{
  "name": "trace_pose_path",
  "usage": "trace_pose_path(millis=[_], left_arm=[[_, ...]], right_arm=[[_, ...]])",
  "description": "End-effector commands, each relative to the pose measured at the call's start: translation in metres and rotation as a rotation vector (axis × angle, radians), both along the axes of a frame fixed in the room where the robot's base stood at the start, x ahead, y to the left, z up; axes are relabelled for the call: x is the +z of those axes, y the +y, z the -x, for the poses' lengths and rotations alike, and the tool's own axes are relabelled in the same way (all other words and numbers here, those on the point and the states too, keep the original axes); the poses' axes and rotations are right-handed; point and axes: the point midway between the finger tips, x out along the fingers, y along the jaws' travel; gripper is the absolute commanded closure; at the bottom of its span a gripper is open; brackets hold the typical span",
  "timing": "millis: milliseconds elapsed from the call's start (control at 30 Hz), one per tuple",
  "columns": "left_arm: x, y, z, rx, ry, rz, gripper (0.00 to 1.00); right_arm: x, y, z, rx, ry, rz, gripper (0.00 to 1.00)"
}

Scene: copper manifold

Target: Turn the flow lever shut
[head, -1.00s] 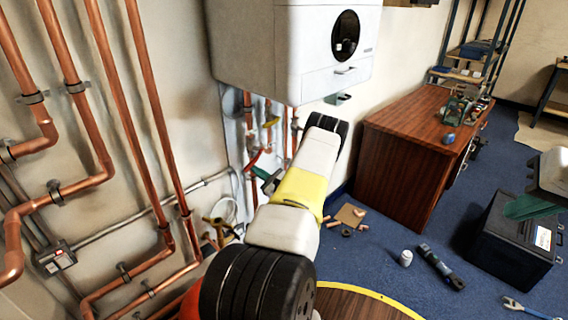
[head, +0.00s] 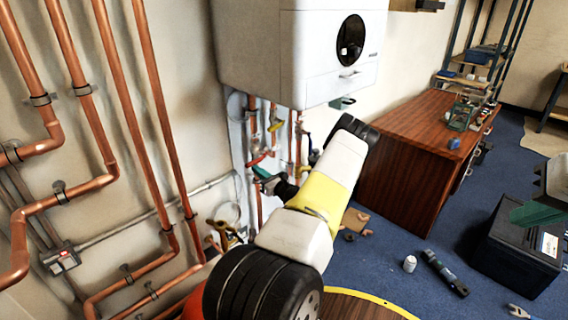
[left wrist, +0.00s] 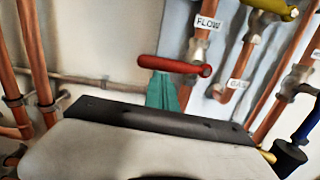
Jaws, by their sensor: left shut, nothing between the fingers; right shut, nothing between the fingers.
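The red flow lever (left wrist: 175,65) lies roughly crosswise over a copper pipe, just below the white FLOW label (left wrist: 208,22), in the left wrist view. It also shows in the head view as a small red bar (head: 258,159) under the boiler. My left gripper (left wrist: 161,90) is shut and empty, its teal fingertips just below the lever's left half. I cannot tell whether they touch it. In the head view my left gripper (head: 262,173) is at the pipes below the boiler. My right gripper (head: 522,214) is shut and empty at the right edge, in front of the black toolbox.
The white boiler (head: 300,50) hangs above the valves. A yellow handle (left wrist: 272,8) and a blue handle (left wrist: 308,125) are on pipes to the right of the lever. Copper pipes (head: 85,100) cover the left wall. A wooden desk (head: 410,190) stands to the right.

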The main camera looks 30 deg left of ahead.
Motion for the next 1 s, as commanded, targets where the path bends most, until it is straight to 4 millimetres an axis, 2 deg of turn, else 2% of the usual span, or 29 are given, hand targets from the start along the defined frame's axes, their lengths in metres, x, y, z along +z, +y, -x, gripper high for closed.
trace_pose_path(millis=[367,733,1000], left_arm=[[0.002,-0.005,0.000,-0.001,-0.004,-0.006,1.00],[-0.005,-0.061,0.016,-0.003,0.000,-0.001,1.00],[-0.006,-0.075,0.021,-0.001,0.000,-0.001,1.00]], right_arm=[[0.000,0.000,0.000,0.000,0.000,0.000,1.00],[0.000,0.000,0.000,0.000,0.000,0.000,1.00],[0.000,0.000,0.000,0.000,0.000,0.000,1.00]])
